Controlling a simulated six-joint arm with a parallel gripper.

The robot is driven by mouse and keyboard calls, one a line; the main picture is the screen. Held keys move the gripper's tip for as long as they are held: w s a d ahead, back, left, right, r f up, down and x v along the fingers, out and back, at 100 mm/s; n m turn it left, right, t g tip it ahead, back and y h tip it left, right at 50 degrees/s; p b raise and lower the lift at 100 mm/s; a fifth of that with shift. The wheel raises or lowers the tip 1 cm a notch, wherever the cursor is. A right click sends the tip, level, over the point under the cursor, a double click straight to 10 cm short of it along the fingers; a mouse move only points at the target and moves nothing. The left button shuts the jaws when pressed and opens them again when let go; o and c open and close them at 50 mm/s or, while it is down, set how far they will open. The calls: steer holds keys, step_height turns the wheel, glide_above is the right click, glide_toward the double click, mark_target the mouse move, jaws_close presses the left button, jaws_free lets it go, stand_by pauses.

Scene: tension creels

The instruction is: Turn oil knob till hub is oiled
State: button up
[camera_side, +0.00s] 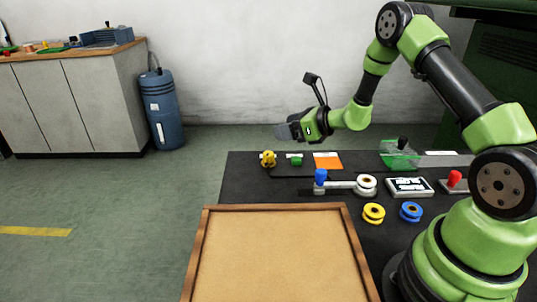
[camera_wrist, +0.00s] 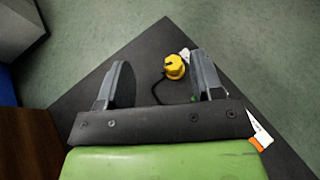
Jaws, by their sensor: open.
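A yellow lobed knob (camera_side: 268,158) stands at the back left of the black table. In the wrist view the yellow knob (camera_wrist: 175,67) shows between the finger lines, closer to the right finger, with a dark cord or hose beside it. A small green piece (camera_side: 296,161) is just right of it in the side view. A white spool or hub (camera_side: 366,182) sits at the right end of a grey bar with a blue knob (camera_side: 320,176). I cannot tell whether any hub carries oil. My gripper (camera_side: 282,131) is open and empty, above the yellow knob and apart from it.
An orange square (camera_side: 327,160) and a clear green guard (camera_side: 398,155) are along the back. A yellow spool (camera_side: 373,212), a blue spool (camera_side: 410,211), a display box (camera_side: 409,187) and a red knob (camera_side: 454,178) are at right. A wood-framed board (camera_side: 208,240) is in front.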

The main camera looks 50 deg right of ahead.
glide_toward(270, 154)
steer(key=w+f, duration=0.1)
steer(key=w+a+f, duration=0.1)
steer(key=shift+w+m+h, duration=0.3)
steer(key=shift+w, duration=0.05)
steer(key=x, duration=0.7)
steer(key=shift+w+r, duration=0.3)
steer(key=shift+r, duration=0.05)
steer(key=c, duration=0.9)
